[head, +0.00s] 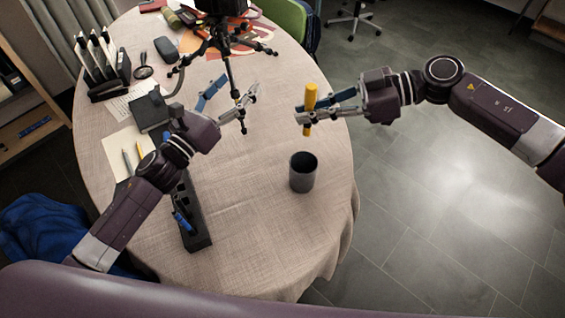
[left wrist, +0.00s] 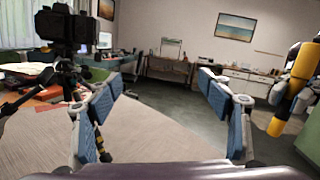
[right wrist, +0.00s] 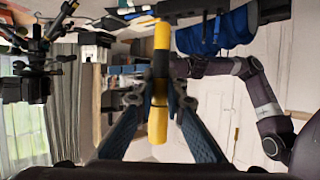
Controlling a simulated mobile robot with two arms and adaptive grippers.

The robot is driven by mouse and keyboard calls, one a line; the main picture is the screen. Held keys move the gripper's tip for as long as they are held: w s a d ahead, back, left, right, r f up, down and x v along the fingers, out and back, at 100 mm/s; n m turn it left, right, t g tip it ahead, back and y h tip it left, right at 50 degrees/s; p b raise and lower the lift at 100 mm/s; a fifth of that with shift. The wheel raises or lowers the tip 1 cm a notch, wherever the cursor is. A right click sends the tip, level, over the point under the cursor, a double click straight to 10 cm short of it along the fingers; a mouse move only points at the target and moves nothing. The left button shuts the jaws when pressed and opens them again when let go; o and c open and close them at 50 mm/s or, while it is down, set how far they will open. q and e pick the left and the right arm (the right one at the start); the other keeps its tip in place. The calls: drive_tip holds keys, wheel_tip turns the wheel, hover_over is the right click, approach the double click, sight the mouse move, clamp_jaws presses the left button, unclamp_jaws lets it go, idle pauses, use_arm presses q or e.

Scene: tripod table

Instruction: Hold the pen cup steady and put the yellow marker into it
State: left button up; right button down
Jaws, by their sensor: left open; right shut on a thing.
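The pen cup (head: 303,172), a dark grey cylinder, stands upright on the table near its right front side. The yellow marker (head: 308,122) is upright in my right gripper (head: 309,109), which is shut on it above the table, behind the cup in the head view. The marker also shows in the right wrist view (right wrist: 160,60) with a dark band between the fingers, and at the right edge of the left wrist view (left wrist: 292,92). My left gripper (head: 226,100) is open and empty above the table, left of the marker and apart from the cup.
A black tripod (head: 228,60) stands at the back of the table. A long black holder (head: 192,222) with blue items lies front left. Papers, pens and a dark box (head: 150,112) are at the left. The cloth around the cup is clear.

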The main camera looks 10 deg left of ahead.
use_arm(q)
drive_tip(key=s+d+f+m+g+h, duration=0.3)
drive_tip(key=s+d+f+m+g, duration=0.15)
drive_tip(key=s+d+f, duration=0.7)
approach(313, 160)
drive_tip(key=shift+m, duration=0.25)
drive_tip(key=x, duration=0.6)
drive_tip(key=shift+w+f, duration=0.1)
use_arm(e)
drive_tip(key=shift+w, duration=0.1)
use_arm(q)
drive_tip(key=shift+w+d, duration=0.2)
drive_tip(key=c, duration=1.4)
use_arm(e)
wheel_tip(313, 160, down, 13)
